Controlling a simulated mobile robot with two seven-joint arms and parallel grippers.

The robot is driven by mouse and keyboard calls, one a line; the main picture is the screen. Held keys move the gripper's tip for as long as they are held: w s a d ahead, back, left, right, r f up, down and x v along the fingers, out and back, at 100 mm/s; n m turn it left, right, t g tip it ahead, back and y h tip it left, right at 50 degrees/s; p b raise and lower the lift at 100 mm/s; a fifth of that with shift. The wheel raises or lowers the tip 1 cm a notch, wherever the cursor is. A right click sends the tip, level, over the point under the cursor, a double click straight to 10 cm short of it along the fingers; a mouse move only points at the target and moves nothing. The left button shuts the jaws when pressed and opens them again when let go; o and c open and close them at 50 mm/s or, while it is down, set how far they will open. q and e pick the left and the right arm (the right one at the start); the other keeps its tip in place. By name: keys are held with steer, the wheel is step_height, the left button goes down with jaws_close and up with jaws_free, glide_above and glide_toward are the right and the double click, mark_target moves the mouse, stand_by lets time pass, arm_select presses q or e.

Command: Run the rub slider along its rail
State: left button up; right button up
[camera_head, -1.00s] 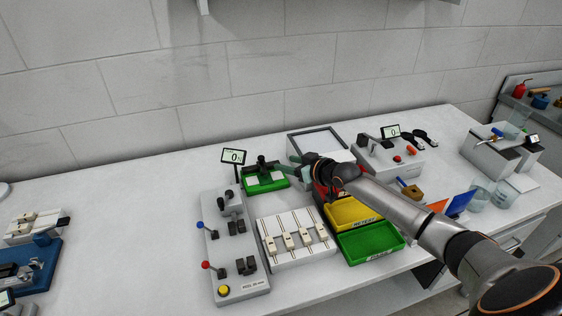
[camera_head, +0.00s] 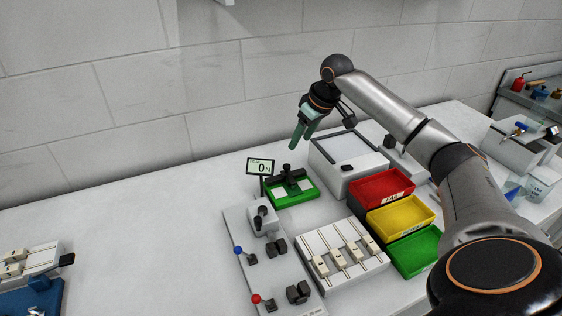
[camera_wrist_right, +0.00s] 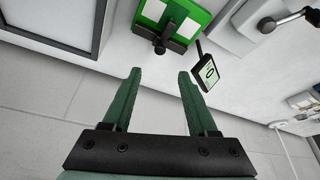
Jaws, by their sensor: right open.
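A green fixture (camera_head: 273,203) with white patches carries a black block with an upright handle (camera_head: 287,174), which looks like the rub slider. It stands on the bench beside a small display (camera_head: 260,167) reading 0 N. My right gripper (camera_head: 297,147) is open and empty, raised above and behind the fixture, fingers pointing down. In the right wrist view, the gap between my green fingers (camera_wrist_right: 159,74) is empty. The black slider (camera_wrist_right: 166,40) and green fixture (camera_wrist_right: 199,15) are beyond the fingertips, apart from them. The rail cannot be made out clearly. My left gripper is not in view.
A grey box with a framed top (camera_head: 371,172) stands right of the fixture. Red (camera_head: 409,185), yellow (camera_head: 429,213) and green (camera_head: 411,271) trays stand in front of it. A white rack (camera_head: 377,273) and a lever panel (camera_head: 234,224) are nearer.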

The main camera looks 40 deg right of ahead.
mark_target(288, 165)
steer(key=x, duration=1.1)
steer(key=shift+w+f, duration=0.15)
steer(key=shift+f, duration=0.05)
jaws_close()
steer(key=shift+d, duration=0.1)
stand_by(0.9)
